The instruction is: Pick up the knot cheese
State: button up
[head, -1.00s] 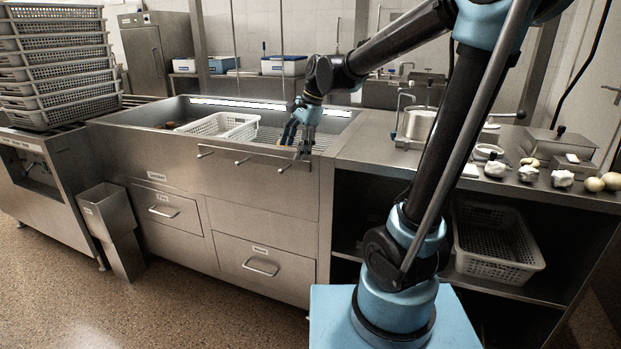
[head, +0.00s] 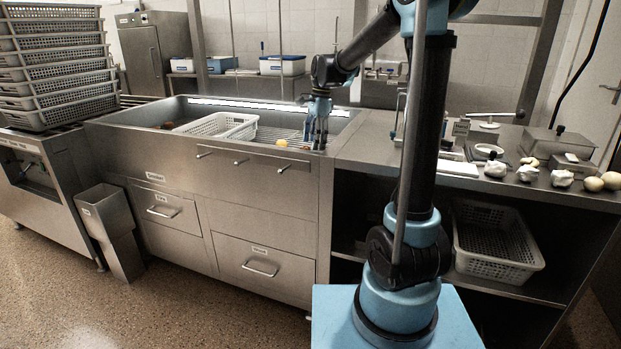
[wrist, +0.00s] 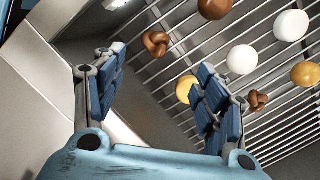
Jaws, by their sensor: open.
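Two brown, knot-shaped cheeses show in the wrist view. One knot cheese (wrist: 156,43) lies on the metal bars ahead, between the lines of my two fingers and nearer the left one. The other knot cheese (wrist: 258,101) lies just right of my right finger. My gripper (wrist: 160,78) is open with nothing between its fingers. In the head view my gripper (head: 318,140) points down at the right end of the sink; the knot cheeses cannot be made out there.
White, brown and yellow round pieces, such as a white one (wrist: 242,59) and a yellow one (wrist: 186,89), lie around on the bars. The steel sink (head: 255,170) has raised walls. A white perforated basket (head: 245,131) stands left in it. White lumps (head: 528,173) sit on the right counter.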

jog(key=f, duration=0.4)
jog(key=a+f, duration=0.1)
jog(key=f, duration=0.1)
jog(key=shift+s+f, duration=0.15)
jog(key=shift+s, duration=0.05)
jog(key=shift+s+a+f, duration=0.15)
jog(key=shift+s+f, duration=0.05)
jog(key=shift+f, duration=1.25)
jog(key=shift+s+a+f, duration=0.1)
jog(key=shift+s+f, duration=0.05)
jog(key=shift+f, duration=1.3)
jog(key=c, duration=1.1)
